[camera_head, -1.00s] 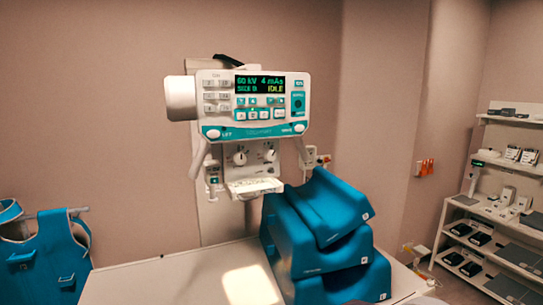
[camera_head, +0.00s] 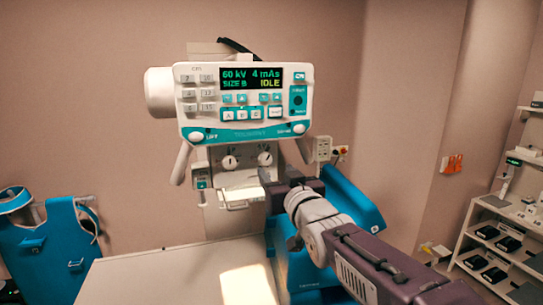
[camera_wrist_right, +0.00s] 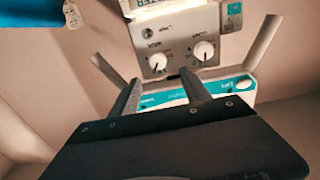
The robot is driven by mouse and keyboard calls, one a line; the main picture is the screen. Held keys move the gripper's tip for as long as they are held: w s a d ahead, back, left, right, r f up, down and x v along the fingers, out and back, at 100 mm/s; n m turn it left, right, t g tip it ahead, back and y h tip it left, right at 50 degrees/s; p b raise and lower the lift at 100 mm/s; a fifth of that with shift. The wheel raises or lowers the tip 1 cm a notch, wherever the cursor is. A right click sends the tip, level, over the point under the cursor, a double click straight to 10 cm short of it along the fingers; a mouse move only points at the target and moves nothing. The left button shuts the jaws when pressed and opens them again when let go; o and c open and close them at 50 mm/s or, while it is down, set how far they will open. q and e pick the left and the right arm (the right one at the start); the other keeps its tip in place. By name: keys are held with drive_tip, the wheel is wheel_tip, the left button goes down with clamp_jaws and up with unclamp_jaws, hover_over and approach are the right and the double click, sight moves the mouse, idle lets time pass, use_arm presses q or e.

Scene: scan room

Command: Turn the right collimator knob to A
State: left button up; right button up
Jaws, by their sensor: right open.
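The collimator under the control head has two white round knobs. The right knob (camera_head: 265,158) appears as the left one in the wrist view (camera_wrist_right: 157,62), which is upside down. The left knob (camera_head: 229,162) shows there at right (camera_wrist_right: 204,50). My right gripper (camera_head: 270,176) is just below and in front of the right knob in the head view. Its two fingers (camera_wrist_right: 160,78) are apart and empty, with the right knob between their tips in the picture. They do not appear to touch it. The knob's letter marks are too small to read. My left gripper is not in view.
The control head (camera_head: 245,102) hangs above, with a handle on each side. A lit ledge (camera_head: 238,195) juts out below the knobs. A shelf (camera_head: 480,235) stands at right.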

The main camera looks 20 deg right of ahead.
sight(266, 162)
drive_tip(key=w+p, duration=0.1)
drive_tip(key=w, duration=0.2)
drive_tip(key=w+p, duration=0.1)
drive_tip(key=w, duration=0.2)
drive_tip(key=w+p, duration=0.2)
drive_tip(key=shift+w+d+f, duration=0.25)
drive_tip(key=shift+w+d, duration=0.15)
drive_tip(key=shift+w+a, duration=0.15)
drive_tip(key=shift+w, duration=0.2)
drive_tip(key=shift+a, duration=0.2)
drive_tip(key=shift+s+a, duration=0.1)
drive_tip(key=shift+a, duration=0.1)
drive_tip(key=shift+d, duration=0.25)
drive_tip(key=c, duration=0.6)
clamp_jaws()
drive_tip(key=shift+f, duration=0.1)
